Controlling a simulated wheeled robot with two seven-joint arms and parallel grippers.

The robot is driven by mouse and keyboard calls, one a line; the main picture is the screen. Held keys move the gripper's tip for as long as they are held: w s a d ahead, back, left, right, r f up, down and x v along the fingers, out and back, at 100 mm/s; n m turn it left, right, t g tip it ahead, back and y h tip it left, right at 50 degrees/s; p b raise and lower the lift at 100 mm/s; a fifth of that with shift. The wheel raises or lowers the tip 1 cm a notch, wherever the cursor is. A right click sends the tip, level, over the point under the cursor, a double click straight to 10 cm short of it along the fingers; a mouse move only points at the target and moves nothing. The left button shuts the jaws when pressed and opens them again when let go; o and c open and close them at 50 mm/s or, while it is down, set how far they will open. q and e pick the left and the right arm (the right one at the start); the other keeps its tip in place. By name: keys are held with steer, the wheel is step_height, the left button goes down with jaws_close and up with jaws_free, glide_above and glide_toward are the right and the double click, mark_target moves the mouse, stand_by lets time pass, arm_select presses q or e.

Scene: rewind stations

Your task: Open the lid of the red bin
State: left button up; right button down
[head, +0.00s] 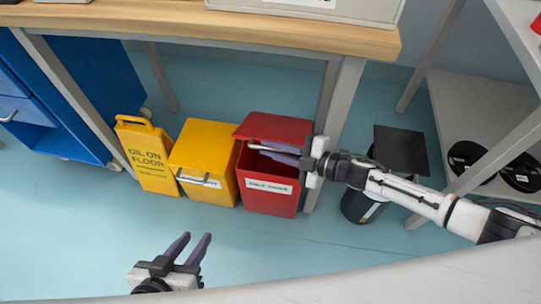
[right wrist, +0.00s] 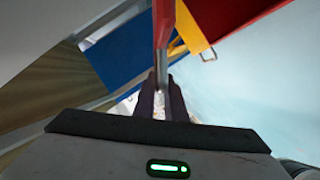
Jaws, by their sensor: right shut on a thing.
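The red bin (head: 270,196) stands under the workbench with a white label on its front. Its red lid (head: 278,127) is tilted up at the front, and a dark gap shows between the lid and the bin's front. My right gripper (head: 274,153) reaches in from the right and is shut on the lid's pale handle (head: 256,147). In the right wrist view the gripper's dark fingers (right wrist: 162,100) close around the handle below the red lid edge (right wrist: 163,28). My left gripper (head: 188,247) is open and empty above the floor, well in front of the bins.
A yellow bin (head: 204,160) stands close to the left of the red one, beside a yellow floor sign (head: 147,155). A table leg (head: 338,110) and a black bin (head: 358,207) are to the right. The workbench top (head: 180,20) overhangs. The floor in front is clear.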

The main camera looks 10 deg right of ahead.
arm_select(q)
steer(key=shift+a+r+p, duration=0.1)
steer(key=shift+r+p, duration=0.15)
steer(key=shift+p, duration=0.1)
arm_select(e)
steer(key=shift+w+d+r, duration=0.25)
steer(key=shift+w+r, duration=0.45)
steer(key=shift+r, duration=0.2)
steer(key=c, duration=1.8)
jaws_free()
steer(key=shift+s, duration=0.1)
arm_select(q)
steer(key=shift+a+r+p, duration=0.15)
steer(key=shift+r+p, duration=0.15)
steer(key=shift+p, duration=0.85)
arm_select(e)
steer(key=v, duration=1)
arm_select(q)
steer(key=shift+r, duration=0.1)
